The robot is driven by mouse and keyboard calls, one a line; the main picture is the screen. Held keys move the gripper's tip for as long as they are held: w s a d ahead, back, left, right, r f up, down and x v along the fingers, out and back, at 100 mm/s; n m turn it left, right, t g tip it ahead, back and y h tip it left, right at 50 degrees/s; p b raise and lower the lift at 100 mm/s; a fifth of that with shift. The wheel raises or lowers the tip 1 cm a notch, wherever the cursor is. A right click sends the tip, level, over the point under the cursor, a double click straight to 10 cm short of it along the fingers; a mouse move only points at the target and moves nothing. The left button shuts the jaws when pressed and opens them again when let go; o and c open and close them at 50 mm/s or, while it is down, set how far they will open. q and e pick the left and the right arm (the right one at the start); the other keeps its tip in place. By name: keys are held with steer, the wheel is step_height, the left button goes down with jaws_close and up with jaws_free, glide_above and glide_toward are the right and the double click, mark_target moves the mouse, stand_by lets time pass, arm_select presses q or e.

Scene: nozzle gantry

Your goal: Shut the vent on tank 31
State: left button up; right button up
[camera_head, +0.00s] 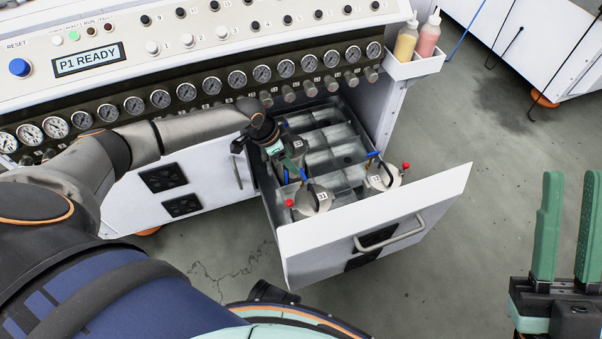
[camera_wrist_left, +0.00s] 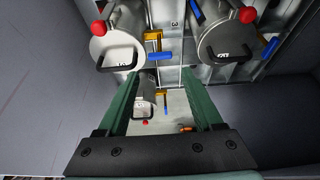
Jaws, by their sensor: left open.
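A pulled-out drawer (camera_head: 455,190) holds three grey tanks with blue levers and red knobs. One tank (camera_head: 313,203) stands near the drawer's left front and another (camera_head: 383,180) near its right front. The third tank (camera_head: 298,146) is partly hidden by my left gripper (camera_head: 284,158). The labels are too small to read surely, so I cannot tell which is tank 31. In the left wrist view my open left gripper (camera_wrist_left: 160,73) frames a smaller-looking tank (camera_wrist_left: 145,92), with no contact visible. Two tanks (camera_wrist_left: 118,45) (camera_wrist_left: 223,40) show above the fingertips. My right gripper (camera_head: 571,178) is open and empty.
The cabinet carries a row of gauges (camera_head: 237,79) and a panel reading P1 READY (camera_head: 88,60). Two bottles sit in a white holder (camera_head: 417,65) at its right corner. The drawer walls enclose the tanks closely. Floor (camera_head: 480,130) to the right is clear.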

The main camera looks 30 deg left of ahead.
mark_target(303, 174)
arm_select(q)
steer(key=b+x, duration=0.3)
steer(key=x, duration=0.4)
steer(key=shift+w+d+f, duration=0.1)
steer(key=shift+w+f, duration=0.1)
steer(key=shift+f, duration=0.1)
arm_select(e)
steer(key=f, duration=0.5)
steer(key=shift+w+a, duration=0.1)
steer(key=shift+a, duration=0.2)
arm_select(q)
steer(key=shift+c, duration=0.3)
jaws_close()
arm_select(e)
steer(key=shift+r, duration=0.25)
